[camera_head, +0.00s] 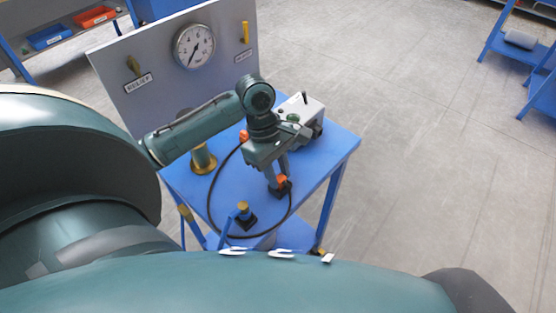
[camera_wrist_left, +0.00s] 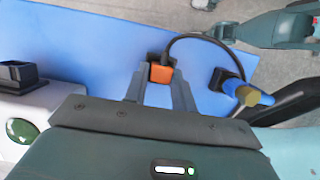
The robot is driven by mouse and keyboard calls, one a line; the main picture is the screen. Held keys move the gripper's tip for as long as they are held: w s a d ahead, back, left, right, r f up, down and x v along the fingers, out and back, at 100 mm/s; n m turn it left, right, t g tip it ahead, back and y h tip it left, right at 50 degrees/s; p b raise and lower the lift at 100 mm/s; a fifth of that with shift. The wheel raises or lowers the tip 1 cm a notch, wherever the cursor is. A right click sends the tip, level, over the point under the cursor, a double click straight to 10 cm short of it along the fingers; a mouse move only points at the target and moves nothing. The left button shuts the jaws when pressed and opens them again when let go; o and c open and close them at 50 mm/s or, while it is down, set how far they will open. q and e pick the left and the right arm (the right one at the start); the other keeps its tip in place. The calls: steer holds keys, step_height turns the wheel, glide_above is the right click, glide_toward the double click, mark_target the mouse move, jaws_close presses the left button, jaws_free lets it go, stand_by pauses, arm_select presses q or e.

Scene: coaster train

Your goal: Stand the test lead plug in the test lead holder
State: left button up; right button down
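The test lead plug (camera_head: 283,180) is orange with a thin black cable (camera_head: 222,236). It also shows in the left wrist view (camera_wrist_left: 161,74). My left gripper (camera_head: 278,175) points down, with its fingers shut on the plug's two sides. A small black square block (camera_head: 283,191), which looks like the test lead holder, sits on the blue table directly under the plug. The fingers and plug partly hide this block, so I cannot tell how deep the plug sits. The cable loops over the table's front.
A blue lever with a brass knob (camera_head: 243,206) stands near the table's front edge. A grey box (camera_head: 298,112) is behind the gripper, and a brass post (camera_head: 202,160) is to the left. A gauge panel (camera_head: 155,95) rises at the back. Bare blue table (camera_head: 335,150) lies to the right.

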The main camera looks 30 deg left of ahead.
arm_select(q)
steer(key=o, duration=0.4)
steer(key=shift+o, duration=0.2)
steer(key=v, duration=1.3)
